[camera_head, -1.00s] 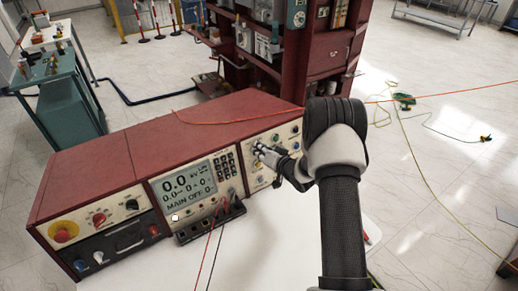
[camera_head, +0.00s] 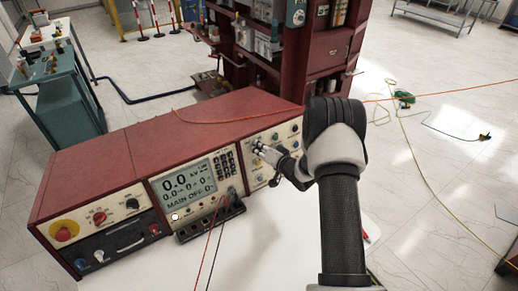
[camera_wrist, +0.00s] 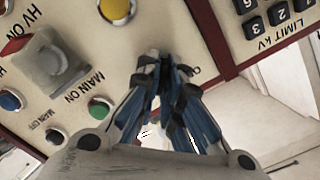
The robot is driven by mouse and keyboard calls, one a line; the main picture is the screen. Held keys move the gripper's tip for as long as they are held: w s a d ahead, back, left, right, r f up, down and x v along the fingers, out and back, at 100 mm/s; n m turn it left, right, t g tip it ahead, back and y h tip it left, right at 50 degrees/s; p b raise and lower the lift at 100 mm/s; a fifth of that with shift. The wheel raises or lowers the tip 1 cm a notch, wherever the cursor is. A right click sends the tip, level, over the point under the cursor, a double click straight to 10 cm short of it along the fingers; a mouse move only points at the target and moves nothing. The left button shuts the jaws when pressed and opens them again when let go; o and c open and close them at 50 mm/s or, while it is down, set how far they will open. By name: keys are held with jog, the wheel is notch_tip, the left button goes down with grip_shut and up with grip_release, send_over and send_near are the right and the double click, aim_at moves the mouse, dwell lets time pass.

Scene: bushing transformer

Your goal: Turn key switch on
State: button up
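The red-topped test console (camera_head: 190,125) stands on a white table, and its right-hand panel (camera_head: 285,130) carries buttons and knobs. My gripper (camera_head: 262,152) is at that panel in the head view. In the wrist view, my gripper's fingers (camera_wrist: 172,62) converge, with their tips close together against or just in front of the cream panel. I cannot make out a key switch; the spot at the fingertips is hidden, and I cannot tell whether anything is between them. The display (camera_head: 188,183) reads 0.0 and MAIN OFF.
Red and black leads (camera_head: 213,245) hang from the console's front.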

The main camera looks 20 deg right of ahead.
jog(key=o, duration=0.4)
jog(key=shift+s, duration=0.1)
jog(key=v, duration=1.2)
jog(key=shift+r, duration=0.1)
